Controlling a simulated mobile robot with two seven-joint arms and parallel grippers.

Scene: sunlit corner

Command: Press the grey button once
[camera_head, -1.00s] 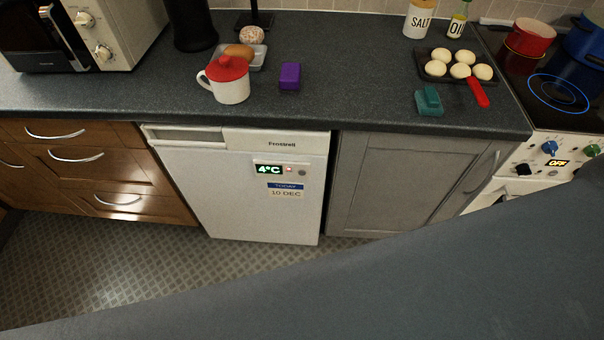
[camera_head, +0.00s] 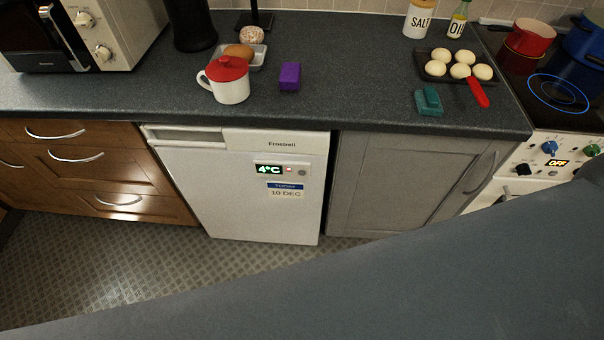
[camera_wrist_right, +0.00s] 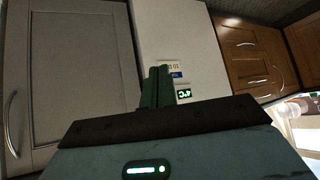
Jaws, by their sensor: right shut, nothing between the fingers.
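The grey button (camera_head: 302,173) is a small round knob on the white fridge front (camera_head: 250,208), right of a red light and the green 4°C display (camera_head: 269,169). In the right wrist view the fridge appears upside down, with the display (camera_wrist_right: 184,94) just right of my fingers. My right gripper (camera_wrist_right: 157,72) is shut and empty, pointing toward the fridge panel. The button is not visible in that view, and the fingers cover part of the panel. I cannot tell the gap between fingertips and fridge. My left gripper is in neither view.
A grey cupboard (camera_head: 390,180) stands right of the fridge and wooden drawers (camera_head: 95,165) left. The worktop (camera_head: 345,65) above holds a red-lidded mug (camera_head: 230,88), a purple block (camera_head: 290,77) and a tray of pale balls. My own arm covers the lower right.

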